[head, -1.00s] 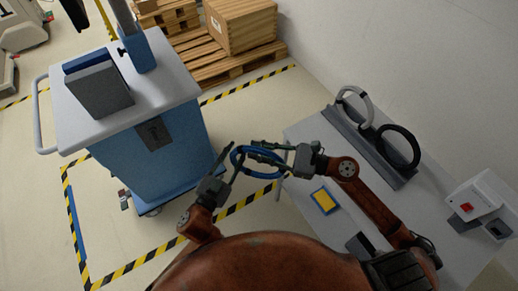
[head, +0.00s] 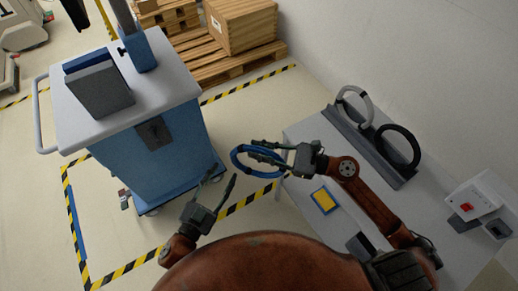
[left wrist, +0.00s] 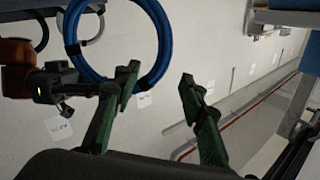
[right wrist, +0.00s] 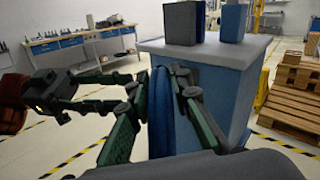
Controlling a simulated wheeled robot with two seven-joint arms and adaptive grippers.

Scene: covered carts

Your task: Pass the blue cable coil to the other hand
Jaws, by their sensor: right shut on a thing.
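The blue cable coil (head: 238,165) is held in the air between the cart and the table in the head view. My right gripper (head: 257,152) is shut on its right side. In the right wrist view the coil (right wrist: 160,112) stands edge-on between the right fingers (right wrist: 158,85). My left gripper (head: 223,178) is open and empty, below and left of the coil, apart from it. In the left wrist view the coil (left wrist: 167,45) shows as a ring beyond the open left fingers (left wrist: 158,78).
A blue cart (head: 165,165) with a grey top stands at left. A table (head: 312,205) at right bears a rack (head: 365,150) with a grey coil (head: 343,92) and a black coil (head: 416,150), a yellow-edged blue pad (head: 325,201) and a white device (head: 482,200). Pallets (head: 215,72) stand behind.

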